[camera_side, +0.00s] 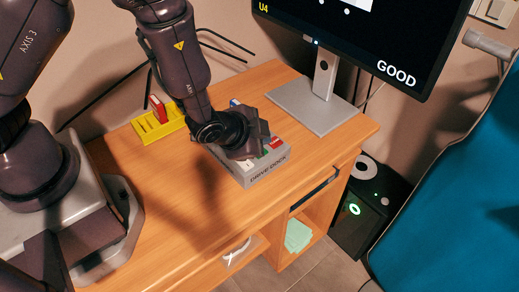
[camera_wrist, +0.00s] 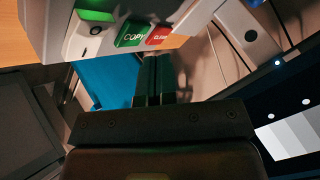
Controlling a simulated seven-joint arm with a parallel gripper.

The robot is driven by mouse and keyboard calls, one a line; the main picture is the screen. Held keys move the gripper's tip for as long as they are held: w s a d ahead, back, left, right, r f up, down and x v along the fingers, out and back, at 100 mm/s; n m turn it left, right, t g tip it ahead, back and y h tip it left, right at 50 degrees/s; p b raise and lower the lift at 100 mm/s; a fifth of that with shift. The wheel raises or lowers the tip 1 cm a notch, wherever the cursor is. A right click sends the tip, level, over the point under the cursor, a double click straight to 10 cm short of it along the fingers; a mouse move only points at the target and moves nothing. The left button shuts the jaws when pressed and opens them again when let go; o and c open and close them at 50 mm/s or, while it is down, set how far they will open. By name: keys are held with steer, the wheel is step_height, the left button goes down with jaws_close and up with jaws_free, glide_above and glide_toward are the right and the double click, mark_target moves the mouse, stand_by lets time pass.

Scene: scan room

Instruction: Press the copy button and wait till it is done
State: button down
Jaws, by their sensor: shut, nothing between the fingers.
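The grey drive dock (camera_side: 268,172) sits on the wooden desk, with its name on the front face. In the wrist view the dock (camera_wrist: 50,25) shows a green button marked COPY (camera_wrist: 133,33) beside a red button (camera_wrist: 161,37) whose label I cannot read surely. My gripper (camera_side: 262,148) is over the dock, pointing down, and hides part of its top. Its dark fingers (camera_wrist: 155,65) are together and empty, close to the two buttons in the picture. I cannot tell whether they touch one. A green light (camera_wrist: 97,15) shows on the dock.
A yellow rack (camera_side: 157,127) with a red drive (camera_side: 158,108) stands left of the dock. A monitor (camera_side: 375,35) stands behind right on a grey foot (camera_side: 312,108) and reads "U4" and "GOOD". The front of the desk (camera_side: 180,220) is clear. A blue surface (camera_side: 455,190) is at right.

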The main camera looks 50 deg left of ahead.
steer(key=shift+r, duration=2.3)
steer(key=s+g, duration=0.1)
steer(key=s+f+g, duration=0.1)
steer(key=s+f+n+g, duration=0.1)
steer(key=s, duration=0.1)
steer(key=shift+s+d+f, duration=0.1)
steer(key=shift+d+f, duration=0.1)
steer(key=shift+d, duration=0.05)
steer(key=s+a+r+n, duration=0.2)
steer(key=s+a+r, duration=0.1)
steer(key=r, duration=0.5)
steer(key=s+a+r+n, duration=0.2)
steer(key=s+a+r, duration=0.1)
steer(key=s+r, duration=0.3)
steer(key=s+a+r+n+h, duration=0.1)
steer(key=s+a+r, duration=0.3)
steer(key=r, duration=0.7)
steer(key=shift+s+n+g, duration=0.3)
steer(key=shift+s+n, duration=0.35)
steer(key=shift+n, duration=0.25)
